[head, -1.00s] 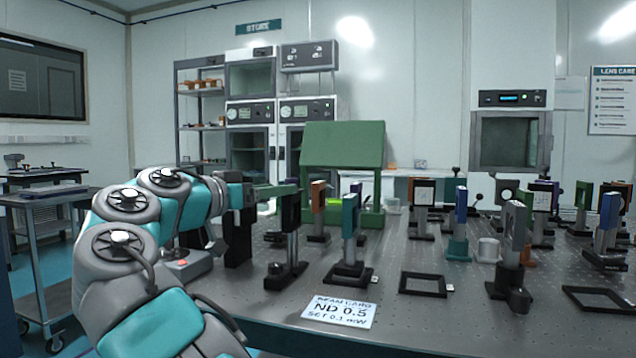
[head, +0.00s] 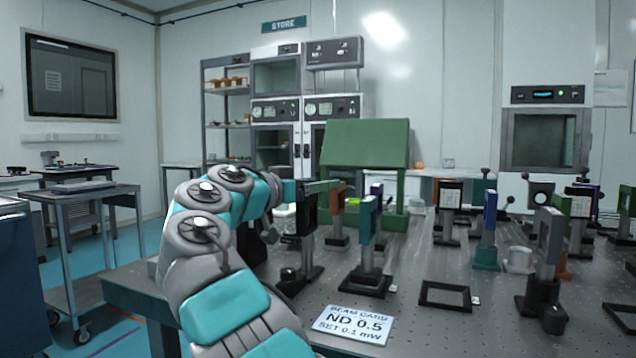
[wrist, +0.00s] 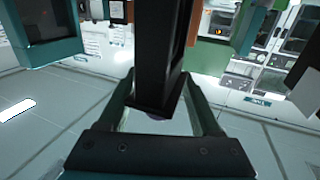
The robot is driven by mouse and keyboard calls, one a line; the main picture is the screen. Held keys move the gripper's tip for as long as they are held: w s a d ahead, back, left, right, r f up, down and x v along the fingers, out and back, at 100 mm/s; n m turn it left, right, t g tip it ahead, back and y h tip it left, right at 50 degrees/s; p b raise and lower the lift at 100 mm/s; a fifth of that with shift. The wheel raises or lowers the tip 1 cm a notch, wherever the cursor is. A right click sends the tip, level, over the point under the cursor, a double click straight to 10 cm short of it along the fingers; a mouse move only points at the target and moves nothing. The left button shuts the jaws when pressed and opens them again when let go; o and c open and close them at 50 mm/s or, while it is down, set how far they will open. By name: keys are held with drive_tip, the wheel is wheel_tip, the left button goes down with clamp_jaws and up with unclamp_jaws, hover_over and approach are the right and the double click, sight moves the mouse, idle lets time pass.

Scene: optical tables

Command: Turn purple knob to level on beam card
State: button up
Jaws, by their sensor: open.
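My gripper (head: 322,186) is at the upper part of a black post-mounted holder (head: 309,238), left of and behind the card. In the wrist view my gripper (wrist: 158,82) is open, its two green fingers on either side of a black upright part (wrist: 164,45). A small purple patch (wrist: 155,116) shows at that part's lower end, between the fingers. It may be the purple knob, but its level marks cannot be made out. I cannot tell whether the fingers touch anything.
A mount with green and blue parts (head: 369,225) stands close right of the holder. An empty black frame (head: 447,308) lies on the optical table (head: 425,335). Several other mounts stand farther right. A green hooded housing (head: 365,145) is behind. A grey cart (head: 88,190) stands left.

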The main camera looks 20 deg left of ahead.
drive_tip(key=shift+w, duration=0.1)
clamp_jaws()
idle(0.5)
